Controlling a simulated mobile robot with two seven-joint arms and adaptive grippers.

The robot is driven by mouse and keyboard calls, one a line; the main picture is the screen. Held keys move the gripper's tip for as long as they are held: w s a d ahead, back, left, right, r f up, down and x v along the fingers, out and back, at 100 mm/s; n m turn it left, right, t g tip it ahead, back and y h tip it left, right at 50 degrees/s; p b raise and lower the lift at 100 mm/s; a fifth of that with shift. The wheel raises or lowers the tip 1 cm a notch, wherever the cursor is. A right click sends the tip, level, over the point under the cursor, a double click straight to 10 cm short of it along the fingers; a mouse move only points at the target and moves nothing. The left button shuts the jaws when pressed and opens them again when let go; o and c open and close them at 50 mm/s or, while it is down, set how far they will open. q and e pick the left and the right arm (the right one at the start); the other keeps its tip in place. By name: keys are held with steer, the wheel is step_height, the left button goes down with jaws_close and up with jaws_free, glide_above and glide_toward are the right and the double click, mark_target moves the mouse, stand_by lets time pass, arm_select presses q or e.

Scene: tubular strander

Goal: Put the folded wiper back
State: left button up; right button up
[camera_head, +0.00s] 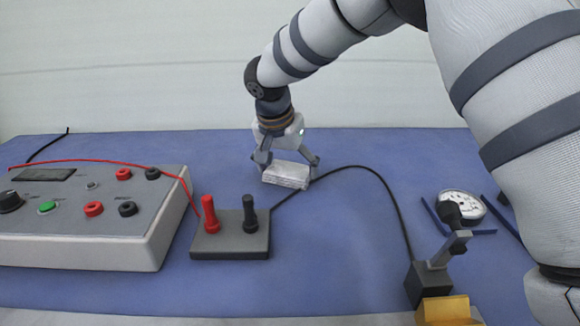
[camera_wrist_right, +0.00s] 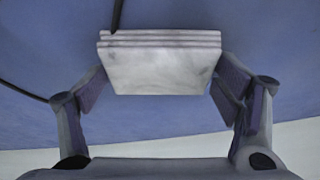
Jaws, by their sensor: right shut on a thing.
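The folded wiper (camera_head: 287,175) is a whitish, layered flat block near the back middle of the blue table. My right gripper (camera_head: 287,166) reaches down over it from above, one finger at each side, and is shut on it. In the right wrist view the folded wiper (camera_wrist_right: 160,66) sits between the two fingers of my right gripper (camera_wrist_right: 160,85), its stacked layers showing along the upper edge. I cannot tell whether it touches the table. My left gripper is not in view.
A grey box with a red and a black post (camera_head: 231,242) stands left of the wiper. A grey control unit (camera_head: 85,225) is farther left. A black cable (camera_head: 392,196) runs right to a small stand (camera_head: 428,280). A dial gauge (camera_head: 465,205) lies right. Blue table (camera_head: 340,260) is clear in the front middle.

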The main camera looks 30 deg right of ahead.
steer(key=shift+s+r, duration=0.2)
steer(key=shift+s, duration=0.1)
steer(key=shift+w+a+f, duration=0.15)
steer(key=shift+w, duration=0.3)
steer(key=shift+c, duration=0.2)
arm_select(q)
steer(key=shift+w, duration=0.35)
arm_select(e)
steer(key=o, duration=1.2)
steer(key=shift+s, duration=0.1)
steer(key=shift+c, duration=0.2)
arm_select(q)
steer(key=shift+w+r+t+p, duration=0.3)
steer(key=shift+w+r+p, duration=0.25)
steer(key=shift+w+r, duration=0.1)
arm_select(e)
steer(key=v, duration=1.2)
steer(key=shift+r, duration=0.2)
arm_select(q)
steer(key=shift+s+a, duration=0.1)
arm_select(e)
steer(key=shift+f, duration=0.1)
